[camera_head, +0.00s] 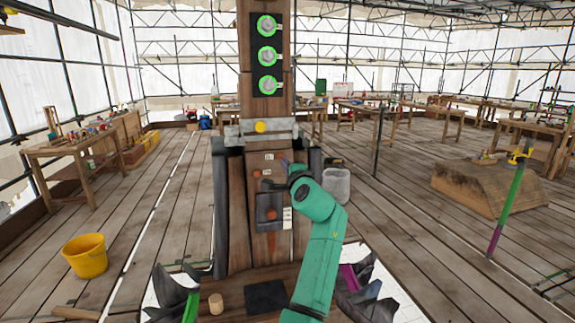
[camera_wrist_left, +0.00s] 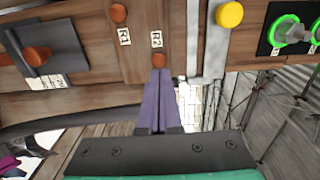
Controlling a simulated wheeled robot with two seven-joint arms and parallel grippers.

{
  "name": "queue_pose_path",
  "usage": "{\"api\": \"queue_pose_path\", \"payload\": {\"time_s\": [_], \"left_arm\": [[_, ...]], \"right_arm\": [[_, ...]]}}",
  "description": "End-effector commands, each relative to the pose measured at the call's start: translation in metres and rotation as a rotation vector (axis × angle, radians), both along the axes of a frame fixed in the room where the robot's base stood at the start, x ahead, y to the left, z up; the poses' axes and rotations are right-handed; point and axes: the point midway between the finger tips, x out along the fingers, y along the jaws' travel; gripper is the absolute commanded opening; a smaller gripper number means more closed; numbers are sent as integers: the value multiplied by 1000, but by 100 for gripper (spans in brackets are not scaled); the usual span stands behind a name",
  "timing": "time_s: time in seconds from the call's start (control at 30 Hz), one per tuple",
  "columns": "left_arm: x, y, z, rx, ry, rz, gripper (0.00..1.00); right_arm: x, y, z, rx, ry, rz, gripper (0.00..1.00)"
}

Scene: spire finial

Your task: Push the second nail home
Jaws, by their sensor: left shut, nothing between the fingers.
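The wooden spire post (camera_head: 267,120) stands upright ahead of me. In the left wrist view, a round orange-brown nail head (camera_wrist_left: 159,61) sits beside the label R2 (camera_wrist_left: 156,40), and another nail head (camera_wrist_left: 118,13) sits beside the label R1 (camera_wrist_left: 125,36). The R1 nail head also shows in the head view (camera_head: 256,173). My left gripper (camera_wrist_left: 160,72) is shut and empty, its purple fingertips right at the R2 nail head; whether they touch cannot be told. In the head view my left gripper (camera_head: 284,163) hides the R2 nail. My right gripper is not in view.
A dark plate with an orange knob (camera_head: 271,214) is on the post below. A metal band with a yellow knob (camera_head: 260,127) and green-ringed fittings (camera_head: 267,54) are above. A yellow bucket (camera_head: 85,256) stands left; a timber block (camera_head: 487,187) lies right.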

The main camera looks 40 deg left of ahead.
Motion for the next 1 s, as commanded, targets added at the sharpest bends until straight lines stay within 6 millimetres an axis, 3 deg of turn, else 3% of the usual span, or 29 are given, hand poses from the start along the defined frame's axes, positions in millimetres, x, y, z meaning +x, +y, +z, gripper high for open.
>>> {"api": "queue_pose_path", "payload": {"time_s": [0.2, 0.43, 1.0], "left_arm": [[-25, -39, -6, -1, -5, -5, 0], [-49, -74, -3, 1, -4, -5, 0], [-54, -80, 0, 1, -2, -3, 0]], "right_arm": [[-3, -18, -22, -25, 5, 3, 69], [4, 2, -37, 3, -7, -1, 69], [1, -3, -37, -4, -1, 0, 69]]}}
